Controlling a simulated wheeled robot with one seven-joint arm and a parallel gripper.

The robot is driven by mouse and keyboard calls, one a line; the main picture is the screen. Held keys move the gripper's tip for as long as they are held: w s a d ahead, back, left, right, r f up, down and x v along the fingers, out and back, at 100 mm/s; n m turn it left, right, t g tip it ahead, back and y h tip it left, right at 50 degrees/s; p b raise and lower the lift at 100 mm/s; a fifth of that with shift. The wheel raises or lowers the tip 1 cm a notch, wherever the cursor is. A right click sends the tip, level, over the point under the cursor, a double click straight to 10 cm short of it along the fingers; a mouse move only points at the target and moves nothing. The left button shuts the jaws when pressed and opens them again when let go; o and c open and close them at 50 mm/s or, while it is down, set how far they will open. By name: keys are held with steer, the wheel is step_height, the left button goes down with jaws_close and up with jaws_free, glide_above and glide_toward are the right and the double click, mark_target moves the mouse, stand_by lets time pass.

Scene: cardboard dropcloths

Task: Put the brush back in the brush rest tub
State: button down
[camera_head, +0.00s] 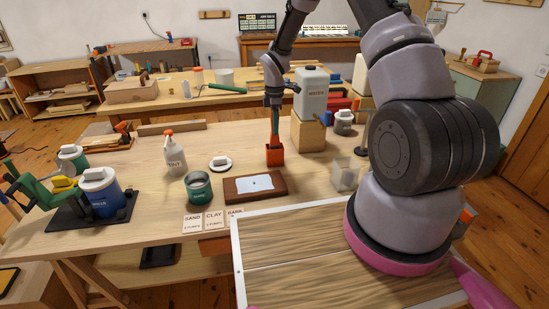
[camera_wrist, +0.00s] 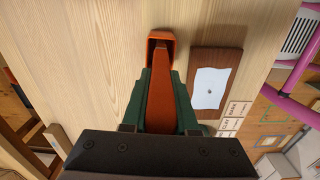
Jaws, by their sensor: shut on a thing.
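My gripper (camera_head: 274,103) is above the middle of the near workbench, pointing down. In the wrist view its green fingers (camera_wrist: 161,73) are shut on the brush (camera_wrist: 160,92), which has a long orange body. The brush also shows in the head view (camera_head: 275,125), hanging about upright under my gripper. The orange brush rest tub (camera_head: 274,155) stands on the bench directly below; its rim also shows in the wrist view (camera_wrist: 161,35). The brush's lower end reaches the tub's opening. I cannot tell how deep it sits, as the tub hides the tip.
A dark wooden board with a pale sheet (camera_head: 255,187) lies just in front of the tub. A water container (camera_head: 311,92) on a wooden block (camera_head: 308,132) stands close right. A green-grey pot (camera_head: 199,187) and spray bottle (camera_head: 174,155) are left. Bare bench lies left of the tub.

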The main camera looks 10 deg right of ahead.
steer(key=shift+f, duration=0.1)
steer(key=c, duration=0.6)
jaws_free()
steer(key=shift+o, duration=0.3)
steer(key=o, duration=0.4)
steer(key=shift+r, duration=4.55)
